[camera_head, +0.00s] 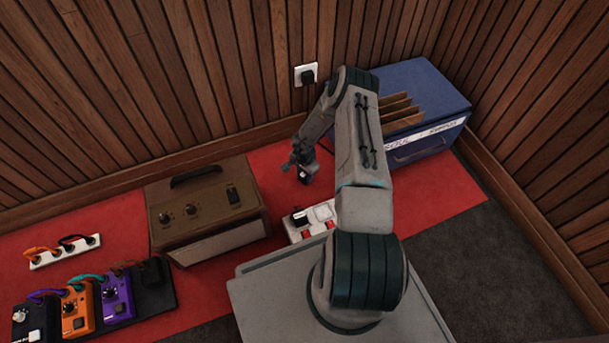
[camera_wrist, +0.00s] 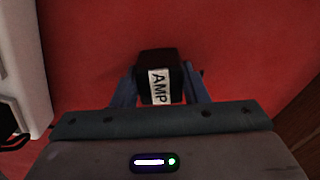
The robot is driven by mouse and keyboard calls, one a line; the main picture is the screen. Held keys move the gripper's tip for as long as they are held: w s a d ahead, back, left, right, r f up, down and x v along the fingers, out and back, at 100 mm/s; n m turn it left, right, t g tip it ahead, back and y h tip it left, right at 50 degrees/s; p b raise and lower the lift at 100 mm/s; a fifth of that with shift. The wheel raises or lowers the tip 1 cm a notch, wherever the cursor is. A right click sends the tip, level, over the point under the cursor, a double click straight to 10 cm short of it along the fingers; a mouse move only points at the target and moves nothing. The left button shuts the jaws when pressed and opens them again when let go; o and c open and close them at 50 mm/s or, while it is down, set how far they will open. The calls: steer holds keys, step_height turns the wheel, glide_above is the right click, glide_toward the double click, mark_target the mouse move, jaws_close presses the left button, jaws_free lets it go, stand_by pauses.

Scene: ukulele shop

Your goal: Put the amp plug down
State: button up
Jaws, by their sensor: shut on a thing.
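The amp plug (camera_wrist: 160,66) is a small black block with a white label reading AMP. In the wrist view it sits between the two fingers of my gripper (camera_wrist: 160,88), which is shut on it. Red carpet fills the view behind the plug; I cannot tell how far the plug is above it. In the head view my gripper (camera_head: 304,174) points down over the red carpet (camera_head: 272,170), between the brown amp and the blue crate. The plug shows there only as a small dark shape with a white patch at the fingertips.
A white power strip (camera_head: 322,212) with a black plug and red switches lies near my gripper. A brown amp (camera_head: 205,210) stands left, a blue crate (camera_head: 415,125) of records right. A wall socket (camera_head: 306,74) holds a black plug. Effect pedals (camera_head: 98,302) are at lower left.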

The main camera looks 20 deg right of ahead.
steer(key=shift+f, duration=0.15)
steer(key=o, duration=0.8)
